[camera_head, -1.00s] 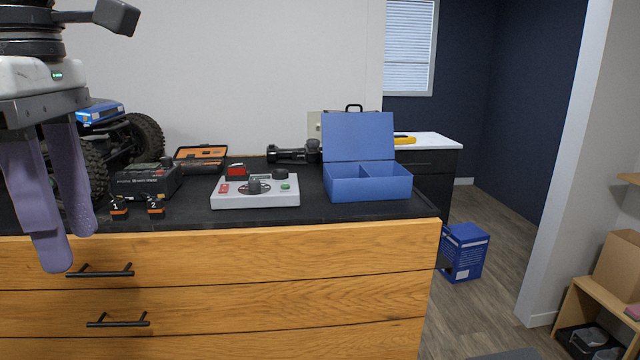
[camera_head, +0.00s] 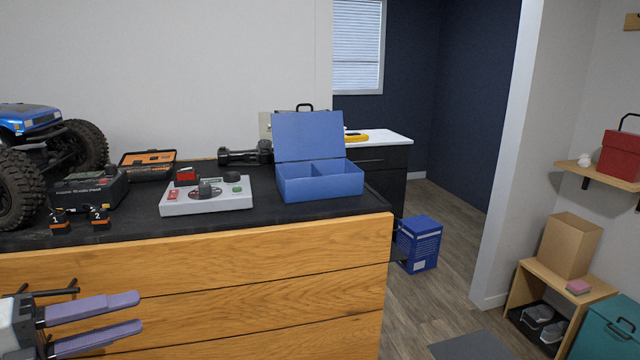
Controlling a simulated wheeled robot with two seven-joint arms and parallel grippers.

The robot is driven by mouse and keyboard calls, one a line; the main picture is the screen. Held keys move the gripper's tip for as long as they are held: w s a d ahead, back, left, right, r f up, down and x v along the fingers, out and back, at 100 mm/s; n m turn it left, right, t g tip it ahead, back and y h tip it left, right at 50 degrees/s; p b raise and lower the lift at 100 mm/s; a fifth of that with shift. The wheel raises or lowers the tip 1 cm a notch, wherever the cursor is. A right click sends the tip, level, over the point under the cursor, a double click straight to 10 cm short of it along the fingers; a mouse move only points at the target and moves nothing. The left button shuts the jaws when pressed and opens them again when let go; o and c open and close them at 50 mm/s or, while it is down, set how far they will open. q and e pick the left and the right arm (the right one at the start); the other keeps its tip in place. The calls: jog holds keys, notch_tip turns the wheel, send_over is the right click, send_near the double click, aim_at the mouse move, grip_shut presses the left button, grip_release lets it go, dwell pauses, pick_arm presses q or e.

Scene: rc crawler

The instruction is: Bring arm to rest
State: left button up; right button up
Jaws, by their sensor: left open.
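My left gripper (camera_head: 138,312) is at the lower left, in front of the wooden drawer fronts and below the black worktop. Its two purple fingers point right and are apart, with nothing between them. Its arm is mostly out of the picture. My right gripper is not in view. The blue crawler (camera_head: 38,122) stands at the left end of the worktop, cut off by the picture edge. A grey control box (camera_head: 207,203) with a red switch and knobs sits mid-worktop. An open blue case (camera_head: 320,186) with two compartments stands at the right end.
The wooden drawer unit (camera_head: 290,265) has black handles. Near the crawler are a dark charger box (camera_head: 90,189), an open orange-lined case (camera_head: 148,165) and two small numbered items (camera_head: 78,219). A blue carton (camera_head: 419,243) stands on the floor to the right, with free floor beyond.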

pick_arm(q)
jog(key=s+f+n+t+y, duration=0.2)
jog(key=f+n+y, duration=0.2)
jog(key=f+n, duration=0.6)
jog(key=s+f+n+t+y, duration=0.2)
jog(key=s+f+n+y, duration=0.15)
jog(key=f+n, duration=0.6)
jog(key=s+d+f+n+g+y, duration=0.1)
jog(key=s+d+f+n+g, duration=0.2)
jog(key=s+d+f, duration=0.4)
jog(key=s+d+f+n+g+y, duration=0.1)
jog(key=s+d+f+n+g, duration=0.2)
jog(key=s+d+f+n, duration=0.3)
notch_tip(320, 180, down, 6)
jog(key=d, duration=0.3)
jog(key=shift+s, duration=0.4)
jog(key=shift+a+y, duration=0.15)
jog(key=shift+y, duration=0.1)
